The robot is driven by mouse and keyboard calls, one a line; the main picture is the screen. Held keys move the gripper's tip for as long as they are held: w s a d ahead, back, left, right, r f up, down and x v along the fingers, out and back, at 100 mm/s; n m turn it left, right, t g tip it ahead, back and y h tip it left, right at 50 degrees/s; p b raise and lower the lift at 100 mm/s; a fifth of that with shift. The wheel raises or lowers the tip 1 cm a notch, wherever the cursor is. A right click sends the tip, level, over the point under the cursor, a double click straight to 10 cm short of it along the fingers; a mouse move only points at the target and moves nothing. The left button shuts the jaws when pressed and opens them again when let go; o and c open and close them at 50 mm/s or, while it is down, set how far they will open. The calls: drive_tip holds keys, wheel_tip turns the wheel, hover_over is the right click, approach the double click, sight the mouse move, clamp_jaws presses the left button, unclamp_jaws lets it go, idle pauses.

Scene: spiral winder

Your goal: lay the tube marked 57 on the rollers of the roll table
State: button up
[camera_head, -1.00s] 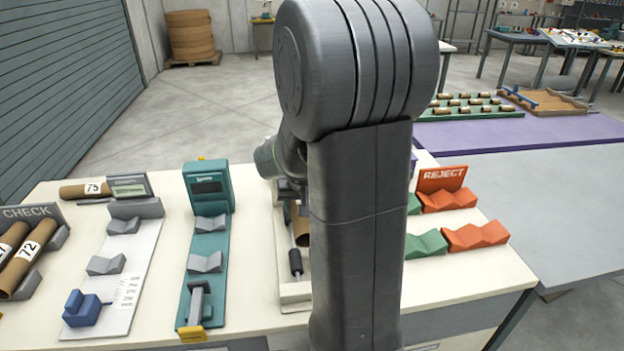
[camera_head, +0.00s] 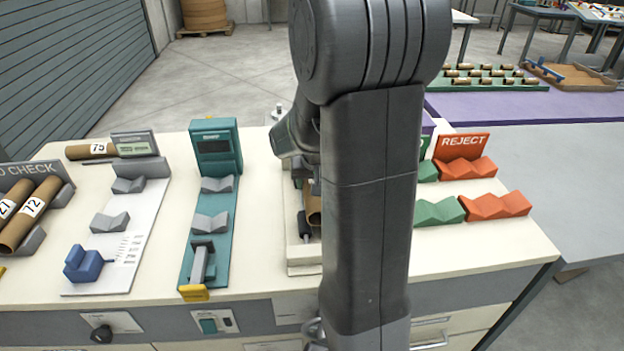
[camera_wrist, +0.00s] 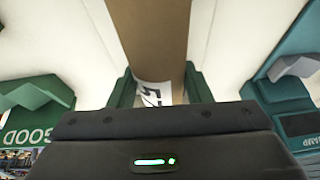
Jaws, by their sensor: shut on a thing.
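In the wrist view a brown cardboard tube (camera_wrist: 151,33) runs away from my gripper (camera_wrist: 158,90), whose green fingers are shut on it. Its white label (camera_wrist: 153,94) is turned on its side, partly hidden, and appears to read 57. In the head view my dark arm hides the gripper and most of the roll table (camera_head: 304,262), a cream base with a dark roller part (camera_head: 304,225). A brown sliver of tube (camera_head: 314,204) shows beside the arm, over that base. I cannot tell whether it touches the rollers.
Left of the roll table stand a teal stamp station (camera_head: 215,150) and a grey gauge stand (camera_head: 133,145). A tube marked 72 (camera_head: 31,214) lies in a check rack at far left. Green cradles (camera_head: 440,212) and orange reject cradles (camera_head: 498,205) are on the right.

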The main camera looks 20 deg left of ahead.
drive_tip(key=shift+f+b, duration=0.35)
drive_tip(key=shift+f, duration=0.35)
drive_tip(key=o, duration=1.1)
drive_tip(key=shift+r, duration=0.1)
drive_tip(key=v, duration=1.3)
drive_tip(key=shift+s+d+r+p, duration=0.1)
drive_tip(key=shift+r+p, duration=0.2)
drive_tip(key=shift+r, duration=0.05)
